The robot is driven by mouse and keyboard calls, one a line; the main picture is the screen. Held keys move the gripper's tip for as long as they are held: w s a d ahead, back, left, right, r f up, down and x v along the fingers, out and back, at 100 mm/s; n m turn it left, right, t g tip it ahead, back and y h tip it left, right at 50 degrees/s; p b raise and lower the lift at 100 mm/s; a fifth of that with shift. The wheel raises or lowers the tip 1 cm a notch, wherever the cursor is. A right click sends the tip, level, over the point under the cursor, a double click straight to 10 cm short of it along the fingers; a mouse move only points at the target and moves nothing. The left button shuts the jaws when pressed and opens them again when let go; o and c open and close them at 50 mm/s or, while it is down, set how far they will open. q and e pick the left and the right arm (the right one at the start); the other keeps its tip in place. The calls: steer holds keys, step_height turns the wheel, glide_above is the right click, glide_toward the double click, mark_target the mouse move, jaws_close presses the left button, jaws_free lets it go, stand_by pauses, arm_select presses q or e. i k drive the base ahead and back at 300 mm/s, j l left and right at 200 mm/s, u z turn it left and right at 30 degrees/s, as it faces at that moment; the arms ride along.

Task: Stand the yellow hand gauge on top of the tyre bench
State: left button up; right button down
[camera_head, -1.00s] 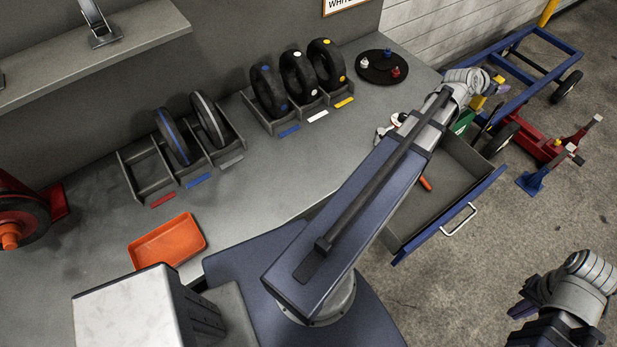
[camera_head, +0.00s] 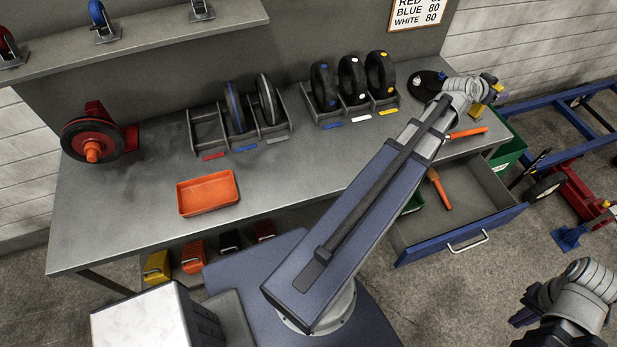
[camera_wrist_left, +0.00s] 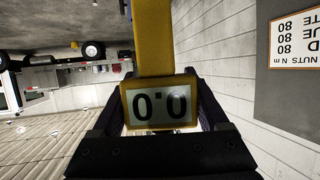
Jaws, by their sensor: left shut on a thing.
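The yellow hand gauge (camera_wrist_left: 160,103) fills the middle of the left wrist view. Its display reads 0.0 upside down, and its yellow body runs up out of the picture. My left gripper (camera_wrist_left: 160,120) is shut on it. In the head view my left gripper (camera_head: 486,90) is at the right end of the tyre bench (camera_head: 110,205), with a little of the gauge's yellow (camera_head: 479,110) showing beside it. The gauge looks held in the air. My right gripper (camera_head: 524,308) is low at the right, away from the bench; its jaws are too unclear to read.
Tyres stand in racks (camera_head: 205,140) along the back. A black turntable (camera_head: 425,84) is near my left wrist. An orange tray (camera_head: 208,193) lies at front left. A drawer (camera_head: 465,235) stands open below, with an orange-handled tool (camera_head: 439,188). The bench middle is clear.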

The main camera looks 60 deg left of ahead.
mark_target(324, 159)
steer(key=l+u, duration=0.4)
steer(key=k+l+u, duration=0.1)
steer(key=l+u, duration=0.35)
steer(key=l, duration=0.15)
steer(key=k+l+u, duration=0.15)
steer(key=l+u, duration=0.5)
steer(key=k+l+u, duration=0.25)
steer(key=l, duration=0.2)
steer(key=i+l, duration=0.05)
steer(key=i, duration=0.05)
